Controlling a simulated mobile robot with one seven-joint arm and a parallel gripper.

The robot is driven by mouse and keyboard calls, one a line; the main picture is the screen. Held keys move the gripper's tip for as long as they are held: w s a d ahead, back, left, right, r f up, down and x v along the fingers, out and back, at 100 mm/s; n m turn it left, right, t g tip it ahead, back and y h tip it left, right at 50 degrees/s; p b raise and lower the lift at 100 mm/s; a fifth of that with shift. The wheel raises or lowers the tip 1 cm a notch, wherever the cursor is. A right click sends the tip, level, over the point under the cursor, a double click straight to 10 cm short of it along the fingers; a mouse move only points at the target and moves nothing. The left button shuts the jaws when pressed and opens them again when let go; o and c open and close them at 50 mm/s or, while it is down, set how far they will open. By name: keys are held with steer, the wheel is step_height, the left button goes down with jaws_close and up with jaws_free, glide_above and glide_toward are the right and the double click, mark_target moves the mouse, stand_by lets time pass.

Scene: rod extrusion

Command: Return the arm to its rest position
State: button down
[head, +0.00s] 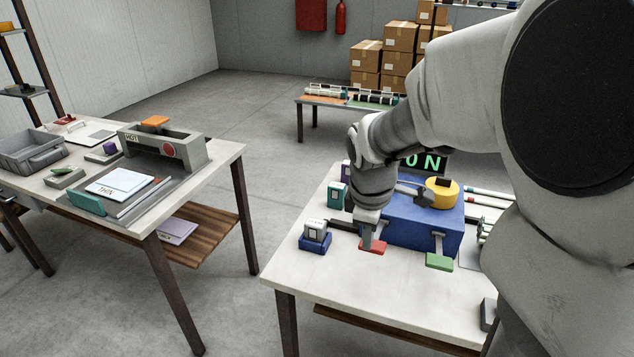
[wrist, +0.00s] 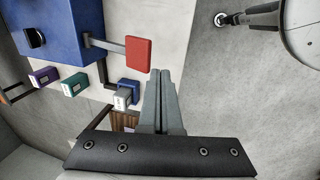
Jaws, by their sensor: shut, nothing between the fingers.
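My arm reaches in from the right in the head view, bent down over the near table. My gripper (head: 367,245) points down with its fingers together and nothing between them. It is close to the red paddle (head: 376,249) on the front of the blue machine (head: 412,228). In the wrist view the shut fingers (wrist: 160,73) end just beside the red paddle (wrist: 139,54); I cannot tell whether they touch it. The machine has a yellow round part (head: 442,193) on top, a green paddle (head: 439,262) and a display (head: 425,162) reading ON, partly hidden by my arm.
A small grey-white block on a blue base (head: 314,238) stands left of my gripper. Teal (head: 337,195) and purple boxes stand behind it. The left table (head: 222,157) holds a HOT station (head: 165,146) and a grey bin (head: 32,150). Open floor lies between the tables.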

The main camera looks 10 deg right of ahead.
steer(key=s+a+r+m+t+p, duration=0.1)
steer(key=s+a+r+m+p, duration=0.2)
steer(key=s+r, duration=0.4)
steer(key=s+a+r+m+t+y+p, duration=0.1)
steer(key=s+a+r+m+p, duration=0.3)
steer(key=s+r+m, duration=0.4)
steer(key=shift+s+r+t+y+p, duration=0.25)
steer(key=shift+r+t+p, duration=0.3)
steer(key=shift+r, duration=0.35)
